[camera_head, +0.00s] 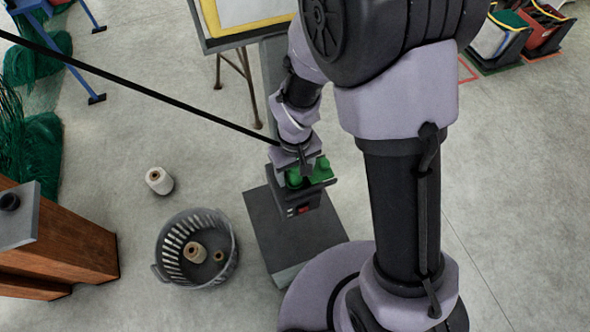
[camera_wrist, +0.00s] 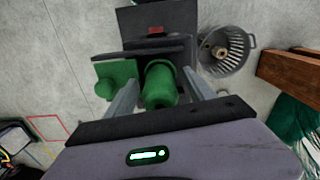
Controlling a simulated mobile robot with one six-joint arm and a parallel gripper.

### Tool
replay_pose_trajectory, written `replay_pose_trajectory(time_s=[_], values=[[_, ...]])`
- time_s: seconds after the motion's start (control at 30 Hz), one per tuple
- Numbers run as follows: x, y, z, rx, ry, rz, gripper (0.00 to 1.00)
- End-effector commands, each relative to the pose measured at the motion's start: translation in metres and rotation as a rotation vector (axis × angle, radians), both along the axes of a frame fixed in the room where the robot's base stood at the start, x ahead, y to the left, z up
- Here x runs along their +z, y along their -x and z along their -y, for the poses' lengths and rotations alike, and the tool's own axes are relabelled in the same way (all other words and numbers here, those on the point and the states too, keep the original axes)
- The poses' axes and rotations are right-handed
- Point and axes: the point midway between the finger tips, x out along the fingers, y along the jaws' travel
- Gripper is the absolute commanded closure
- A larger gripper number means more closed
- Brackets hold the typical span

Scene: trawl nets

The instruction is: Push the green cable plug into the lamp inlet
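A green cylindrical plug (camera_wrist: 159,86) stands out toward the camera between the two fingers of my gripper (camera_wrist: 161,76) in the wrist view. Narrow gaps show on both sides of it, so my gripper looks open around it. A green plate (camera_wrist: 117,71) lies beside it and carries a second green knob (camera_wrist: 104,89). In the head view my gripper (camera_head: 299,166) is at this green part (camera_head: 293,179), over a dark stand with a red switch (camera_head: 304,211). The red switch (camera_wrist: 156,31) also shows in the wrist view. I cannot make out the lamp inlet itself.
A grey basket (camera_head: 163,246) holding spools stands left of the stand's base (camera_head: 282,228). A white spool (camera_head: 159,181) lies on the floor. Brown wooden furniture (camera_head: 65,245) and green nets (camera_head: 35,150) are farther left.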

Motion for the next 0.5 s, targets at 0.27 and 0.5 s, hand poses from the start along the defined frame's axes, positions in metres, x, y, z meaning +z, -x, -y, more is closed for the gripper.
replay_pose_trajectory(time_s=[0.27, 0.5], values=[[0.016, -0.001, 0.0, 0.001, -0.001, 0.002, 0.37], [0.081, -0.001, 0.0, 0.0, -0.002, 0.005, 0.37]])
